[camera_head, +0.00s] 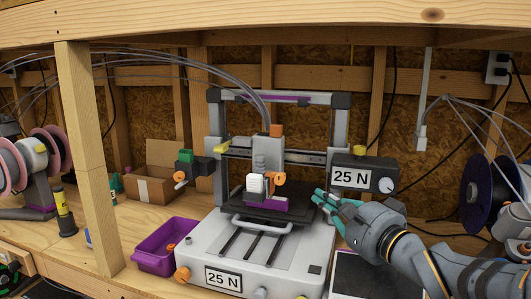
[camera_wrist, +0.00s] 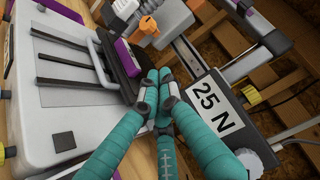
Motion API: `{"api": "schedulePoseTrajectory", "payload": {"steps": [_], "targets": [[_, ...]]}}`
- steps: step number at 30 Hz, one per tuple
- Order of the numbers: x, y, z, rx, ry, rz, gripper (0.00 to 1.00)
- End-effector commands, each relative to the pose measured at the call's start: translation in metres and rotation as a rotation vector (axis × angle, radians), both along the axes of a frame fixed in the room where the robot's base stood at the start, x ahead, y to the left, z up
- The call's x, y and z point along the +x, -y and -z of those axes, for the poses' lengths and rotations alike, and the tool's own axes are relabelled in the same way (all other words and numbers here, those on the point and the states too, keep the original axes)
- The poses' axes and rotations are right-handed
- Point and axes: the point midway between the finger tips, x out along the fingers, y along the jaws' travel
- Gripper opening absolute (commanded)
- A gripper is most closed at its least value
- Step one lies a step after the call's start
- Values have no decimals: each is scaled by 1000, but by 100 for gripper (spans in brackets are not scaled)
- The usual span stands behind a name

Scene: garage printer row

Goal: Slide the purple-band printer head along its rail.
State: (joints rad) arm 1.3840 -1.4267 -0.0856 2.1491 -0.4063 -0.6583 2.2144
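The printer head (camera_head: 260,170) is a grey and white carriage with orange parts, in front of the horizontal rail (camera_head: 285,155). A purple piece (camera_head: 266,203) shows at its lower end, just above the dark bed; I cannot tell whether they are joined. A purple strip (camera_head: 290,99) runs along the printer's top bar. In the wrist view the head (camera_wrist: 148,25) is partly cut off at the top, with the purple piece (camera_wrist: 127,57) below it. My gripper (camera_head: 322,197) has teal fingers, closed together and seemingly empty, right of the head and apart from it. It also shows in the wrist view (camera_wrist: 160,77).
A black box labelled 25 N (camera_head: 364,176) stands close behind my gripper. The white printer base (camera_head: 250,262) has a front handle (camera_head: 262,226). A purple bin (camera_head: 165,247) and cardboard box (camera_head: 150,188) are left. A wooden post (camera_head: 88,160) stands further left.

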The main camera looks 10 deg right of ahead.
Motion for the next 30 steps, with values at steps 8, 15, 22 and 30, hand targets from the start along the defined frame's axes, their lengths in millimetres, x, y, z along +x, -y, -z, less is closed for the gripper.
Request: {"api": "schedulePoseTrajectory", "payload": {"steps": [8,15,22,30], "targets": [[19,4,-3,27,-8,14,0],[66,-12,-3,27,-9,14,0],[101,-33,-3,26,-7,12,0],[111,-55,-3,24,-7,16,0]]}}
